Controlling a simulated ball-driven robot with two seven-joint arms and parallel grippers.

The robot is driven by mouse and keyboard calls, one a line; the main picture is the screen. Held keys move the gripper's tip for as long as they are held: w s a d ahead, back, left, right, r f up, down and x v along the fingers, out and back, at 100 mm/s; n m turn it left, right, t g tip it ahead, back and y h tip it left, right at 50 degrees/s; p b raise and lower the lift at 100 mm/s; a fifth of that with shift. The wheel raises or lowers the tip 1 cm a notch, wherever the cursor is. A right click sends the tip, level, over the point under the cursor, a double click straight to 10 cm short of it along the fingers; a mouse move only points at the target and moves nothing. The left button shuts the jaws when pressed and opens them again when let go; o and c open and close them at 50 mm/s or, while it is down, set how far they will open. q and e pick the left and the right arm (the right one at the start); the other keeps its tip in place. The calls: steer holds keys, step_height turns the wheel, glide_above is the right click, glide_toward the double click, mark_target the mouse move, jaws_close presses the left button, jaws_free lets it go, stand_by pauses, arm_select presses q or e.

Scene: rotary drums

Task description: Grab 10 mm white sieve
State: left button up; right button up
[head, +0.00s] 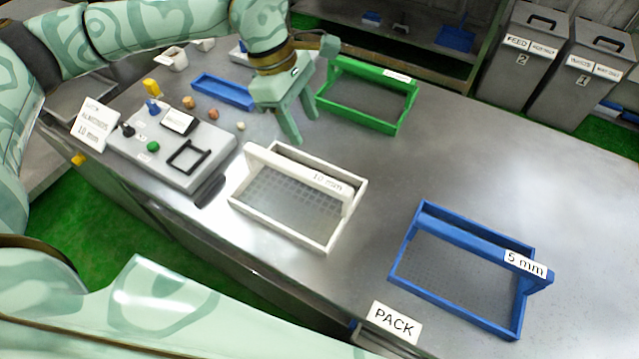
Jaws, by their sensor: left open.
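The white sieve (333,236) labelled 10 mm lies on the metal table near the middle of the head view. Its white handle bar (285,169) runs across the top and carries the label. My left gripper (297,126) hangs above the table just behind the sieve, fingers pointing down. It is open and empty, apart from the handle as far as I can tell. My right gripper does not show.
A blue 5 mm sieve (408,279) lies to the right, and a green sieve (408,112) behind. A grey control box (200,150) with knobs stands left. A blue tray (222,92) and small stones (213,114) lie behind it.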

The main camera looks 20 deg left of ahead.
mark_target(297, 177)
arm_select(q)
steer(key=f, duration=0.3)
steer(key=a+f+y+b, duration=0.1)
steer(key=f, duration=0.3)
steer(key=a+f+m+y, duration=0.1)
steer(key=f, duration=0.3)
steer(key=shift+s+a+f, duration=0.1)
steer(key=shift+s+f, duration=0.15)
steer(key=shift+s, duration=0.05)
steer(key=f, duration=0.3)
steer(key=f+b, duration=0.1)
steer(key=f, duration=0.1)
steer(key=shift+d+f, duration=0.25)
steer(key=shift+d, duration=0.1)
jaws_close()
